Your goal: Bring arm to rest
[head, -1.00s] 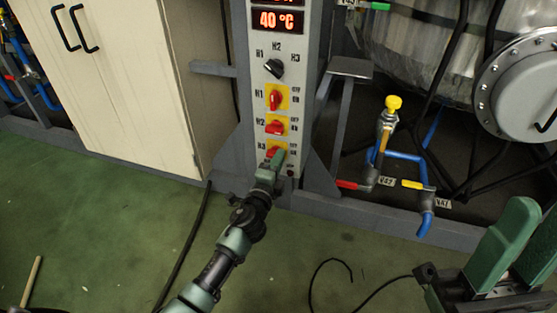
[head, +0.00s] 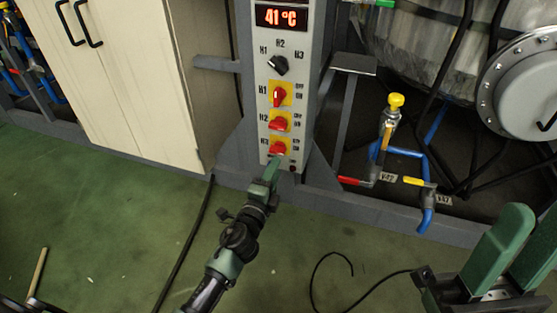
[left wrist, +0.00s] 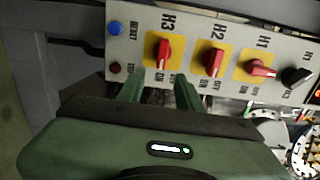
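My left gripper (head: 273,162) is just below the red H3 switch (head: 277,148) on the control panel (head: 266,72). In the left wrist view its two green fingers (left wrist: 158,88) are apart with nothing between them. The H3 switch (left wrist: 163,50) is beyond the fingertips, with a visible gap. The H2 switch (head: 279,123) and H1 switch (head: 279,96) sit above it on yellow plates. The black selector knob (head: 278,65) is higher up, under a display (head: 281,17) reading 41 °C. My right gripper (head: 535,215) is at the lower right, its fingers apart and empty.
A cream cabinet (head: 140,80) stands left of the panel. Blue pipework with a yellow-capped valve (head: 396,102) and a large metal vessel (head: 430,50) are to the right. A dark cable (head: 186,245) lies on the green floor (head: 120,220), which is mostly clear.

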